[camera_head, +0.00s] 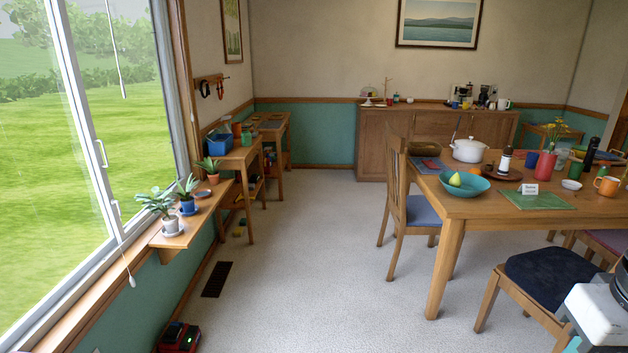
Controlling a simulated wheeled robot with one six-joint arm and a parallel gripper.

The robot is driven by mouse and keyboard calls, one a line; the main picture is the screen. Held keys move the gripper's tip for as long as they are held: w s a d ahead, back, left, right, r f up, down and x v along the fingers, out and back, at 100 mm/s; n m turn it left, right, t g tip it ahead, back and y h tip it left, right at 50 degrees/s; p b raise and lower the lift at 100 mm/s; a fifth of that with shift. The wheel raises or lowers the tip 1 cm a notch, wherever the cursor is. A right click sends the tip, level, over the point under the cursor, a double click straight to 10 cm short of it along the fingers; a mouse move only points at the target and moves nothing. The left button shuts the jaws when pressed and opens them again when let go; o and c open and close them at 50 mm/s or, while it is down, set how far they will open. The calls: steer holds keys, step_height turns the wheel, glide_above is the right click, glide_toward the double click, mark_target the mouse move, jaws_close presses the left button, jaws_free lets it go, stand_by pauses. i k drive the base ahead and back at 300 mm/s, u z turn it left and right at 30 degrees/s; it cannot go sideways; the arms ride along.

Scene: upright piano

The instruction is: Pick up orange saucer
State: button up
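Part of my own arm, white and dark, shows at the lower right edge. My gripper is not visible.
The window shelf (185,235) also carries plants in white and blue pots. A red and black device (178,338) sits on the floor. The dining table (470,208), chair (395,190) and dark-seated chair (545,280) fill the right. Carpet (300,270) is clear between.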

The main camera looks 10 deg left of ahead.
mark_target(201, 194)
steer(key=z, duration=0.05)
steer(key=i, duration=1.95)
steer(key=u, duration=0.65)
steer(key=i, duration=1.85)
steer(key=u, duration=1.1)
steer(key=i, duration=0.7)
steer(key=u, duration=0.25)
